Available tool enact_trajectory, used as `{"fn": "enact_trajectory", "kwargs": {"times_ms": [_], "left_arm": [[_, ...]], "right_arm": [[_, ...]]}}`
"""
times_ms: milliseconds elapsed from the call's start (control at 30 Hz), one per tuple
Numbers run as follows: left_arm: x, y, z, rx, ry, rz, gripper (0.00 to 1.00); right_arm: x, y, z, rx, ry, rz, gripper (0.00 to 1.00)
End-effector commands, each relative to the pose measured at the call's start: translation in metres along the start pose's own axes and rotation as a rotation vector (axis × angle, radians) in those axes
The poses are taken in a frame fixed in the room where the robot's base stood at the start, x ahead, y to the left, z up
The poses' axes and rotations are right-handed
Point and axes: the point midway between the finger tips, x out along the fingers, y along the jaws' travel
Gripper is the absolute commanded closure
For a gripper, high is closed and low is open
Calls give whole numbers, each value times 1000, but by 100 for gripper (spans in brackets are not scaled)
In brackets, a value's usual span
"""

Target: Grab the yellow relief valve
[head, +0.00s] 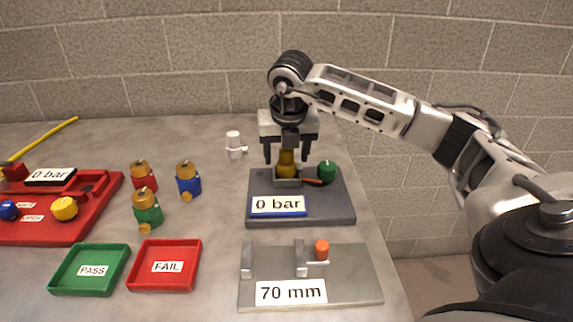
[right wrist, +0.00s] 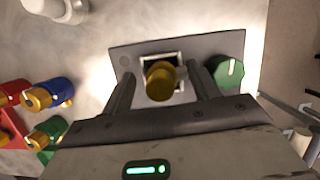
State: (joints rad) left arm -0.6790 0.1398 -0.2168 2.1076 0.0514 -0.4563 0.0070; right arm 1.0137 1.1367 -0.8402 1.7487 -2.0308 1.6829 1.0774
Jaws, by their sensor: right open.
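The yellow relief valve (head: 286,165) stands upright in a square socket on the dark grey test stand (head: 330,207) in the head view. Its brass top also shows in the right wrist view (right wrist: 160,80), in the socket. My right gripper (head: 287,155) points down right above the valve. Its fingers are open, one on either side of the valve's top and apart from it, as the right wrist view (right wrist: 161,78) also shows. The gripper partly hides the valve's top in the head view. My left gripper is not in view.
A green knob (head: 327,170) stands close right of the socket. Red (head: 144,179), blue (head: 188,184) and green (head: 147,213) valves stand to the left. A white fitting (head: 234,145) is behind. PASS (head: 91,289) and FAIL (head: 164,286) trays and a 70 mm gauge plate (head: 360,287) lie in front.

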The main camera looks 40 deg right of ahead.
Motion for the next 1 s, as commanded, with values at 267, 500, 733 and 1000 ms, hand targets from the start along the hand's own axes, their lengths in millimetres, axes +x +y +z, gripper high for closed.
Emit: {"fn": "enact_trajectory", "kwargs": {"times_ms": [267, 500, 733, 1000], "left_arm": [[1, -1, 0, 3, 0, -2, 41], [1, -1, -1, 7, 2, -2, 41], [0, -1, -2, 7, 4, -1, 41], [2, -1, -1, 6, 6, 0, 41]], "right_arm": [[10, 0, 0, 0, -1, 0, 40], [10, 0, 0, -1, -1, 1, 87], [9, 0, 0, 0, -2, 2, 93], [-2, 1, 4, 0, -4, 4, 93]]}}
